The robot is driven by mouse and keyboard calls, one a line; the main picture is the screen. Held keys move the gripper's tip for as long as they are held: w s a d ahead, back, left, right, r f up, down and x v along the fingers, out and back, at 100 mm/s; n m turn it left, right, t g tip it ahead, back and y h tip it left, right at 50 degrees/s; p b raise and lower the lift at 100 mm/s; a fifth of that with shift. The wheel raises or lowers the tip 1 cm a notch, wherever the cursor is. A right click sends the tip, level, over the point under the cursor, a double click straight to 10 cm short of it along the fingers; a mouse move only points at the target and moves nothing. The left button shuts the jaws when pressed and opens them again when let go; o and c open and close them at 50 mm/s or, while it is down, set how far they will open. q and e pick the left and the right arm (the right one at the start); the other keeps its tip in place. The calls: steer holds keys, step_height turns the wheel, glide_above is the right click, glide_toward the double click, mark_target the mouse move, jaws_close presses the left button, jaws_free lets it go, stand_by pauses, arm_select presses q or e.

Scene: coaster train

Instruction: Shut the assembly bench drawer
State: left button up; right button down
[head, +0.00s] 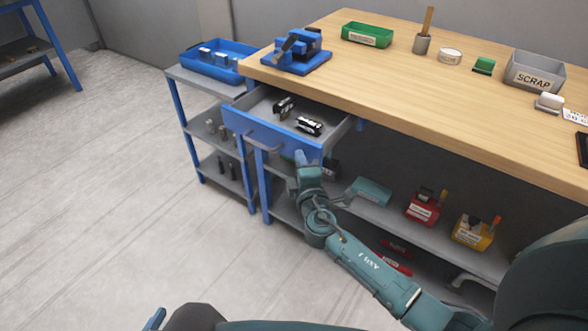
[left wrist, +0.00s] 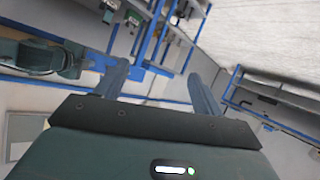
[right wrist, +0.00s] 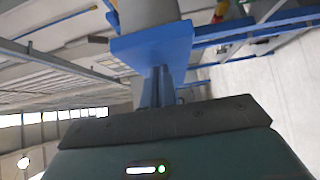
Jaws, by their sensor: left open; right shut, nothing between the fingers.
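The assembly bench drawer (head: 240,121) is pulled out from the left end of the wooden-topped bench (head: 440,100). It has a blue front, a grey inside and a grey bar handle (head: 262,146). Two small dark items (head: 309,125) lie in it. My right gripper (head: 300,158) is shut and empty at the right end of the drawer front. In the right wrist view its closed fingers (right wrist: 158,75) meet a blue panel (right wrist: 152,45), apparently the drawer front; whether they touch is unclear. My left gripper (left wrist: 168,85) is open and empty, away from the drawer.
A grey side shelf (head: 200,82) with a blue tray (head: 190,68) stands left of the drawer. A blue fixture (head: 298,58) sits on the bench corner above it. Red (head: 420,212) and yellow (head: 470,236) bins stand on the lower shelf. The floor at left is clear.

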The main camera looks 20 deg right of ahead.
mark_target(342, 127)
steer(key=w+d+b, duration=0.1)
steer(key=w+d, duration=0.2)
steer(key=d, duration=0.1)
steer(key=w+d+b, duration=0.2)
steer(key=w+d, duration=0.2)
steer(key=d, duration=0.1)
steer(key=w+d+b, duration=0.2)
steer(key=w+d, duration=0.1)
steer(key=d, duration=0.1)
steer(key=shift+w+d, duration=0.2)
steer(key=shift+w+d+b, duration=0.35)
steer(key=shift+w+d, duration=0.05)
steer(key=shift+d, duration=0.1)
steer(key=shift+d+r, duration=0.15)
steer(key=shift+d, duration=0.05)
arm_select(q)
steer(key=a, duration=0.1)
steer(key=s+a+r+t, duration=0.1)
steer(key=t, duration=0.1)
steer(key=shift+s+a+r, duration=0.3)
steer(key=shift+a, duration=0.1)
